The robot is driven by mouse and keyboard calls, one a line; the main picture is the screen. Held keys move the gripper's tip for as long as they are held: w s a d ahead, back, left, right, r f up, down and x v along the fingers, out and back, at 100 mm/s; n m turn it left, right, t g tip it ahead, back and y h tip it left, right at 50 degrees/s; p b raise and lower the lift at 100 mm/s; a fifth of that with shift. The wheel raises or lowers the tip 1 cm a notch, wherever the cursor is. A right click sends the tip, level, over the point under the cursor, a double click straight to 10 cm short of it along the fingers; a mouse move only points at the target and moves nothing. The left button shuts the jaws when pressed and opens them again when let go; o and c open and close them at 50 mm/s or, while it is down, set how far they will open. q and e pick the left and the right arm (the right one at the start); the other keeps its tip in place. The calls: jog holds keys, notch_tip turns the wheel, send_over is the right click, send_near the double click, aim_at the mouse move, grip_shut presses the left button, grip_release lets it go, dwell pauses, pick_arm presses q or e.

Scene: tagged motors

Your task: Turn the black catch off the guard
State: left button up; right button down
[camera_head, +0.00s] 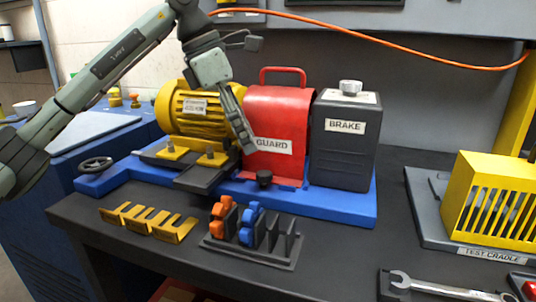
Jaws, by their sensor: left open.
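The red guard (278,115), labelled GUARD and with a red handle on top, stands upright on the blue base (335,204) between the yellow motor and the dark brake box. The black catch (264,178) is a small dark knob at the guard's lower front edge, near the base. My left gripper (246,142) comes down from the upper left in front of the guard's left edge. Its fingers point down, above and slightly left of the catch, apart from it. It is open and holds nothing that I see. My right gripper is not in view.
The yellow motor (188,112) and brake box (343,145) flank the guard. In front are a dark rack (270,258) with orange and blue pieces, and yellow brackets (150,221). A yellow test cradle (490,200) and wrench (440,289) lie right. An orange cable hangs behind.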

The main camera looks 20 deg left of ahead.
aim_at(264, 173)
pick_arm(q)
jog(key=x, duration=0.6)
jog(key=shift+s+d, duration=0.1)
jog(key=shift+s, duration=0.05)
jog(key=shift+d+f, duration=0.2)
jog(key=shift+f, duration=0.35)
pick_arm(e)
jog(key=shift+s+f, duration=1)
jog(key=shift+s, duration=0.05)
pick_arm(q)
grip_shut()
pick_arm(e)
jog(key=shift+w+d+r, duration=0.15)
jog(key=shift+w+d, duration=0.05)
